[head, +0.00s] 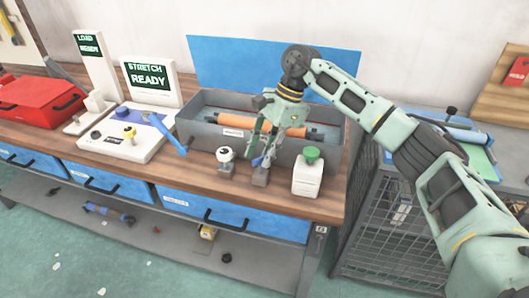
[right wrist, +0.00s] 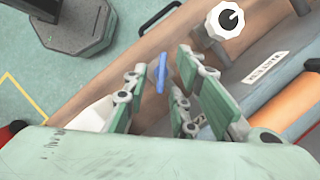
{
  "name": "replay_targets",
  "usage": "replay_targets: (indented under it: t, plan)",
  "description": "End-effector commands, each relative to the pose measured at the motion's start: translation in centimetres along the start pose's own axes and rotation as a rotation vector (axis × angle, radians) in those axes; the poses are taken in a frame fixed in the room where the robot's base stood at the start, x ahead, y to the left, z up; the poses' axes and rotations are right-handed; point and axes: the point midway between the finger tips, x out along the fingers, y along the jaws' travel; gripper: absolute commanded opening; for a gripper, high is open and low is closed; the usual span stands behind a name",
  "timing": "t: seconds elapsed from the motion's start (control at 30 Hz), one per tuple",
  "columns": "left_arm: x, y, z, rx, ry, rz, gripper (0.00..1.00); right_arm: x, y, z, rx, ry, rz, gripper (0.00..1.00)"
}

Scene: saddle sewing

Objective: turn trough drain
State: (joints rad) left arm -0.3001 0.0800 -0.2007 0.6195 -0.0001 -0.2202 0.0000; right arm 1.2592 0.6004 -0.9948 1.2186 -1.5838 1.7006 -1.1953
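The grey trough (head: 205,132) stands on the wooden bench with an orange roller (head: 225,122) lying in it. A small blue drain handle (head: 257,161) sits on a grey block at the trough's front. In the right wrist view the blue handle (right wrist: 161,73) shows between my finger ends. My right gripper (head: 263,156) points down over the handle, with its fingers apart. I cannot tell whether a finger touches the handle. The right wrist view also shows the open fingers (right wrist: 172,66). My left gripper is not in view.
A white round dial (head: 225,155) stands left of the handle, and a white box with a green button (head: 307,178) stands right of it. A stretch station (head: 125,140) and a red case (head: 40,103) are further left. A wire cage (head: 385,220) is at right.

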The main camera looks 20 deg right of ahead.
Motion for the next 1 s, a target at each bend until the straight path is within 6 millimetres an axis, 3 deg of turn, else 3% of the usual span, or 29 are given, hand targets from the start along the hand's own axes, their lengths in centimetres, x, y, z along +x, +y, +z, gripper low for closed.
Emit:
replay_targets:
  t: [0.3,0.43,0.8,1.0]
  plan:
    - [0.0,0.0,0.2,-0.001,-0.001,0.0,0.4,0.1,0.1,0.0,0.0,0.0,0.004,0.29]
    - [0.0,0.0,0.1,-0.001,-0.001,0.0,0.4,-0.9,0.0,0.0,0.0,0.001,0.002,0.29]
    - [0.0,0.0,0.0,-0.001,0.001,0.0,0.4,-8.4,-0.1,0.0,0.002,0.0,0.0,0.29]
    - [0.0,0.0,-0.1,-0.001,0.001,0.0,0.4,-11.1,-0.1,0.0,0.001,0.0,0.002,0.29]
